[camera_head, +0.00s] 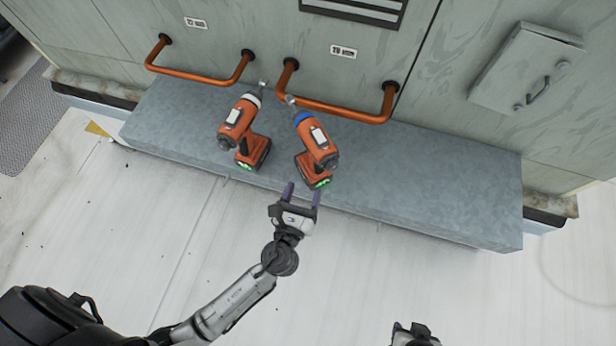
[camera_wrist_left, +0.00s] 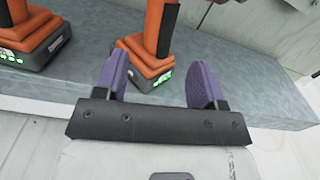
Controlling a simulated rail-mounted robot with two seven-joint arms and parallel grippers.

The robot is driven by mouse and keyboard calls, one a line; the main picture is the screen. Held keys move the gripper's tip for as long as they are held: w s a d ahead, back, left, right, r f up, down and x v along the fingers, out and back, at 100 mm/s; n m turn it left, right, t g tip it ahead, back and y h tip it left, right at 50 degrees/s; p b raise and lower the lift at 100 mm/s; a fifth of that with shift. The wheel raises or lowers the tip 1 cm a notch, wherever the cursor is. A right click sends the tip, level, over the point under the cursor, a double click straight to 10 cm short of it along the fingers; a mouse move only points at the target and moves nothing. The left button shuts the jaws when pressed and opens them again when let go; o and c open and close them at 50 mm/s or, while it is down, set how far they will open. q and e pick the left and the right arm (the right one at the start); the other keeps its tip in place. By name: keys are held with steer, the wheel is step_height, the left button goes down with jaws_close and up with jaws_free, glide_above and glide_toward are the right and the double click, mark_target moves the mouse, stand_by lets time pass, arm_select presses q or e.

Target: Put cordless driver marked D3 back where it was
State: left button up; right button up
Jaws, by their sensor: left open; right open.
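Two orange cordless drivers stand on the grey metal ledge, each upright on its battery base with green lights. The left driver (camera_head: 241,127) has a white collar. The right driver (camera_head: 315,141) has a blue collar. Both have white labels, but I cannot read a D3 mark on either. My left gripper (camera_head: 302,194) is open and empty at the ledge's front edge, just in front of the right driver's base. In the left wrist view the right driver's base (camera_wrist_left: 150,68) shows beyond and between the open purple fingers (camera_wrist_left: 158,85). My right gripper (camera_head: 413,330) shows only partly at the bottom edge.
The grey ledge (camera_head: 430,185) is bare to the right of the drivers. Two copper-coloured handles (camera_head: 200,76) and (camera_head: 335,110) stick out from the cabinet wall behind them. A small hatch box (camera_head: 525,68) is at the upper right. The pale floor in front is clear.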

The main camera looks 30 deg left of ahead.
arm_select(q)
steer(key=shift+s+d, duration=0.1)
steer(key=shift+s, duration=0.65)
steer(key=s+a+f+n+g+y, duration=0.25)
steer(key=a+n+g, duration=0.2)
steer(key=n, duration=0.45)
steer(key=s+a+f+n+g+y, duration=0.1)
steer(key=s+a+n+g, duration=0.2)
steer(key=a+n, duration=0.35)
steer(key=s+d+f+n+g+h, duration=0.1)
steer(key=s+d+n+g+h, duration=0.1)
steer(key=s+n+g+h, duration=0.4)
steer(key=shift+s+d+f+n+g, duration=0.3)
steer(key=shift+s+n, duration=2.55)
steer(key=shift+n, duration=1.9)
